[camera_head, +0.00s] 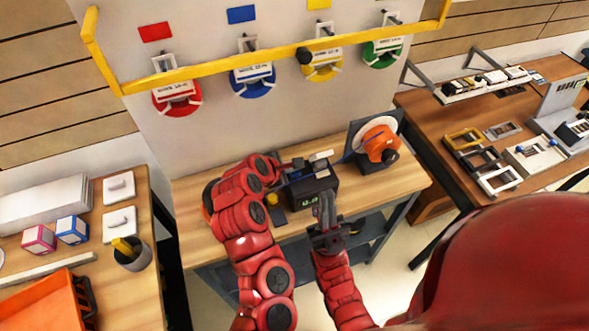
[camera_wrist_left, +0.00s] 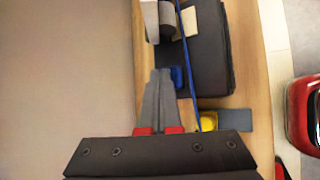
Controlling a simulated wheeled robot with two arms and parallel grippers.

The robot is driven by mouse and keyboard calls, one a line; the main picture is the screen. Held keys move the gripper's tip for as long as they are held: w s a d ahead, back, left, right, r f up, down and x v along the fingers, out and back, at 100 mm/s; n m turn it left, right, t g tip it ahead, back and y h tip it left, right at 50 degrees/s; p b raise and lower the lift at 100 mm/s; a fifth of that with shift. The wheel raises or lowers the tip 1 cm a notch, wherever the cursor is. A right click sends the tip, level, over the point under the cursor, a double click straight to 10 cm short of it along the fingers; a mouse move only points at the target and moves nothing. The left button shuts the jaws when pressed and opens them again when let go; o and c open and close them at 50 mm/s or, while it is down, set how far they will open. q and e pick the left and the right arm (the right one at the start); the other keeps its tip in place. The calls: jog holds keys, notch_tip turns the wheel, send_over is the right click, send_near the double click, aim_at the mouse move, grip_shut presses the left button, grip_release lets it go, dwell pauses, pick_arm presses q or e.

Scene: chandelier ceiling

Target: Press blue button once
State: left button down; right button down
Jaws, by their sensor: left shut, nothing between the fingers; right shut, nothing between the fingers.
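A dark machine (camera_head: 308,187) with a green-lit display stands on the wooden table in the head view. A small blue piece, apparently the blue button (camera_wrist_left: 178,77), shows in the left wrist view beside the dark body (camera_wrist_left: 205,55). My left gripper (camera_wrist_left: 160,72) is shut and empty, its grey fingertips just left of the blue button; I cannot tell whether they touch. A yellow button (camera_wrist_left: 208,122) lies lower right of the fingers and also shows in the head view (camera_head: 271,199). My right gripper (camera_head: 326,196) is shut and empty in front of the machine.
An orange-and-white spool (camera_head: 380,143) stands right of the machine. A blue strand (camera_wrist_left: 190,75) runs past the blue button. A yellow rail (camera_head: 270,55) crosses the wall above, with coloured spools behind it. Side tables flank the wooden table, which has bare room at its left.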

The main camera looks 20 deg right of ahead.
pick_arm(q)
jog(key=shift+f, duration=0.25)
jog(key=shift+r, duration=0.1)
dwell(0.3)
jog(key=shift+r+p, duration=0.7)
jog(key=shift+r, duration=0.15)
notch_tip(320, 180, up, 5)
jog(key=p, duration=0.4)
dwell(0.7)
